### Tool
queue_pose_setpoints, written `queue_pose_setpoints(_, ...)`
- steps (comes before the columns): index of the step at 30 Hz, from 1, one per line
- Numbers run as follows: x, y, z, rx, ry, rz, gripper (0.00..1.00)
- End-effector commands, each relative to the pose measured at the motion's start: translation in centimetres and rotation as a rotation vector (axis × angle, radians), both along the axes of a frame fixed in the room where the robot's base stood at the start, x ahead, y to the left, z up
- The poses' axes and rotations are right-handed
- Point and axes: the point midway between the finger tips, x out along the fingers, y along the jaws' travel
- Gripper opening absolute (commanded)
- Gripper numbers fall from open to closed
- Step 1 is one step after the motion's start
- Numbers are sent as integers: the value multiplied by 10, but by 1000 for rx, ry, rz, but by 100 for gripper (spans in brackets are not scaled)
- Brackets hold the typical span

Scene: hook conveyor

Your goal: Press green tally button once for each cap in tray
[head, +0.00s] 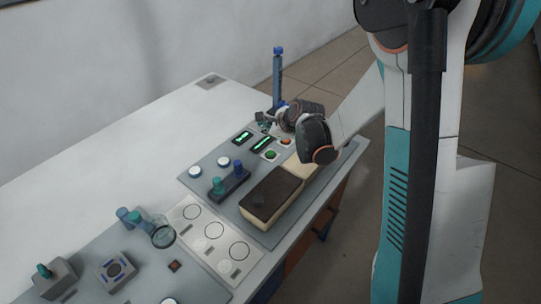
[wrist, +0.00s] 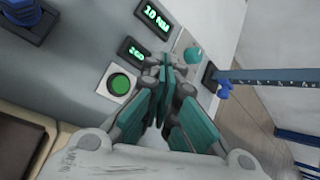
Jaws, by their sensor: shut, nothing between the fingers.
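The green button (head: 271,155) sits on a white square plate on the grey panel, below two lit displays. In the wrist view the green button (wrist: 120,84) is just left of my fingertips, uncovered. My gripper (head: 264,119) is shut and empty; its teal fingers (wrist: 164,66) point at the panel near the displays, apart from the button. A pale plate with ringed circles (head: 187,211) and a dark-topped cream box (head: 270,193) lie nearer; I cannot tell which is the tray, or make out any caps in it.
A dark block (head: 238,187) holds teal and blue knobs. A blue post (head: 278,72) rises behind my gripper.

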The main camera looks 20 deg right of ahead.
Motion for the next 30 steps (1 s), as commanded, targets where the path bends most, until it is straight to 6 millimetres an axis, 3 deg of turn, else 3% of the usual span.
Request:
queue_pose_setpoints(3, 0, 0, -20, 0, 0, 0, 0)
queue_pose_setpoints(13, 0, 0, -61, 0, 0, 0, 0)
queue_pose_setpoints(30, 0, 0, -65, 0, 0, 0, 0)
